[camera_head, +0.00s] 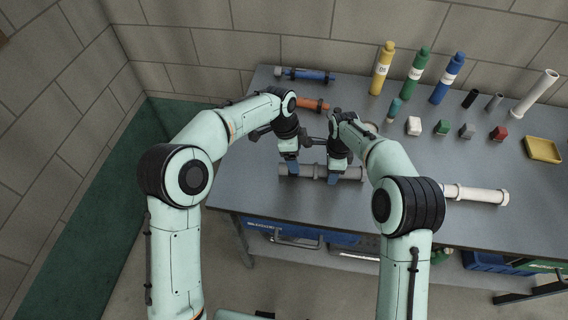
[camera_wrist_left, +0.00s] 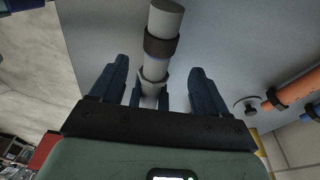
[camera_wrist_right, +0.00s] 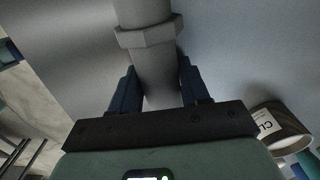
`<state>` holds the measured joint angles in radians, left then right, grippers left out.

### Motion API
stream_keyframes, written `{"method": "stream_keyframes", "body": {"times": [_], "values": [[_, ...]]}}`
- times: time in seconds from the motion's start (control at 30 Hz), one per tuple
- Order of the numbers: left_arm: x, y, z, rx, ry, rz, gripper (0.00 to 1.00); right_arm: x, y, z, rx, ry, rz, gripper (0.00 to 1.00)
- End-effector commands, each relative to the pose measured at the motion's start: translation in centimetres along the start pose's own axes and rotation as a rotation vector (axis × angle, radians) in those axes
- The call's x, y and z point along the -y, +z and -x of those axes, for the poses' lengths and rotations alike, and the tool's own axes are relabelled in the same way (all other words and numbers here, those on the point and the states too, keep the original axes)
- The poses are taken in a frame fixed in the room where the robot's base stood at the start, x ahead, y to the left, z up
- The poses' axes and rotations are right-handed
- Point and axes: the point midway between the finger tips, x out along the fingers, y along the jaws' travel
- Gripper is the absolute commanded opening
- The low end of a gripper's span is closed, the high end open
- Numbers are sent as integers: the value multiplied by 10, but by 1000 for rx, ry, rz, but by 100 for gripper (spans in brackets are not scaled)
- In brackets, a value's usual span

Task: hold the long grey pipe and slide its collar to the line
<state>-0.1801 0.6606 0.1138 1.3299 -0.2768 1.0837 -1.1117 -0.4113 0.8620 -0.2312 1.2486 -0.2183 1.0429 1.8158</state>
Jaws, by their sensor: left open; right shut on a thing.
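The long grey pipe (camera_head: 350,173) lies lengthwise along the front of the bench. My right gripper (camera_head: 334,177) is shut on it; in the right wrist view the pipe (camera_wrist_right: 152,75) runs between the fingers, with a wider grey angular ring (camera_wrist_right: 148,32) just beyond them. My left gripper (camera_head: 289,170) is at the pipe's left part. In the left wrist view its fingers (camera_wrist_left: 157,90) are open on either side of the pipe, with gaps. A dark raised band (camera_wrist_left: 161,46) and a paler ring (camera_wrist_left: 153,75) circle the pipe there; I cannot tell which is the collar.
A white pipe (camera_head: 475,194) lies to the right. An orange pipe (camera_head: 312,104) and blue pipe (camera_head: 305,75) lie behind my grippers. Bottles, including a yellow one (camera_head: 382,68), several small blocks and a yellow tray (camera_head: 543,150) stand at the back and right. The bench's front edge is close.

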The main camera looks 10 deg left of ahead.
Motion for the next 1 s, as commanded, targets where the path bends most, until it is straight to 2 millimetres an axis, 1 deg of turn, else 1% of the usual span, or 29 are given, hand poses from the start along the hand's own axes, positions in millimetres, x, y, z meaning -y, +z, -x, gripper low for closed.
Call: {"method": "stream_keyframes", "body": {"times": [0.03,0.1,0.37,0.47,0.57,0.83,1.0], "values": [[0,1,-1,1,1,1,76,0,-2,-1,-3,1,-2,55],[0,1,-1,2,2,1,76,0,-2,0,-3,0,-2,76],[0,2,-2,3,3,2,76,1,-2,1,-2,-2,-2,76],[0,2,-2,3,3,2,76,1,-2,5,-1,-4,-2,76],[0,2,-2,3,3,2,76,2,-1,15,-1,-6,-2,76],[-2,3,-6,9,12,2,76,3,3,62,9,-15,2,76],[-2,6,-7,14,13,5,76,2,4,80,11,-16,7,76]]}}
